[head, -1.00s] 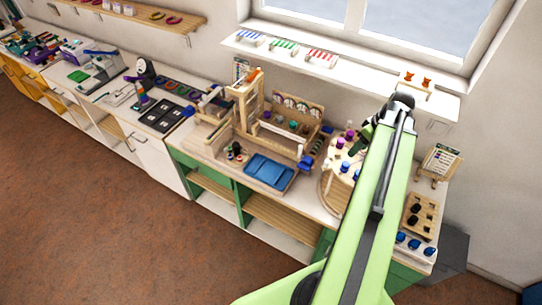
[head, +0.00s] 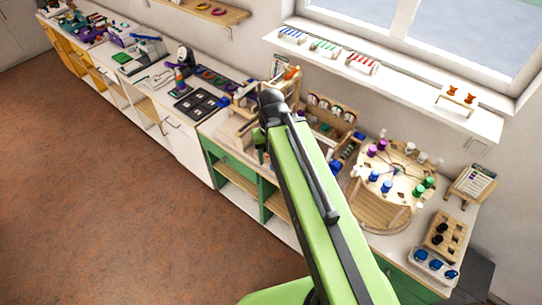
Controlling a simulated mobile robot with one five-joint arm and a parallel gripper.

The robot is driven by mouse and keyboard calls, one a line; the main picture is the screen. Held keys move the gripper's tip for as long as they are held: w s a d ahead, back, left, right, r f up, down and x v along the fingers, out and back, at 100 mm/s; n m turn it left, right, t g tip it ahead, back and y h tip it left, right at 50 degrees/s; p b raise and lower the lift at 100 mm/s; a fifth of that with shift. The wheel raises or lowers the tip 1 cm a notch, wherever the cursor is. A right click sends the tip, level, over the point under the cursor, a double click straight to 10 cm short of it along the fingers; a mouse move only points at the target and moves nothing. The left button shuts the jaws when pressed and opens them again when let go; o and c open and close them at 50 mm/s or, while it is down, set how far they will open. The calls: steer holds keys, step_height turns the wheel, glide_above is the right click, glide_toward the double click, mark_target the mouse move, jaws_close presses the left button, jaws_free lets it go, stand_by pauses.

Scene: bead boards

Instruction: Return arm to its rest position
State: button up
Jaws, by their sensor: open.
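My light green arm (head: 310,190) reaches up from the bottom of the head view, its dark end joint in front of the wooden frame stand on the counter. My gripper (head: 261,142) shows only in small part at the left of that joint, over the counter. It is open, and I see nothing held in it. Its fingertips are mostly hidden by the arm.
A round bead board (head: 399,172) with purple, blue, green and white pegs stands right of my arm. A peg block (head: 445,236) and a tray of blue beads (head: 434,265) lie further right. The windowsill (head: 400,85) holds small racks. The floor (head: 110,190) is clear.

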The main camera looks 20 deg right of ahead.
step_height(320, 180, down, 21)
steer(key=b, duration=2)
steer(key=shift+r+b, duration=0.15)
steer(key=shift+b, duration=0.25)
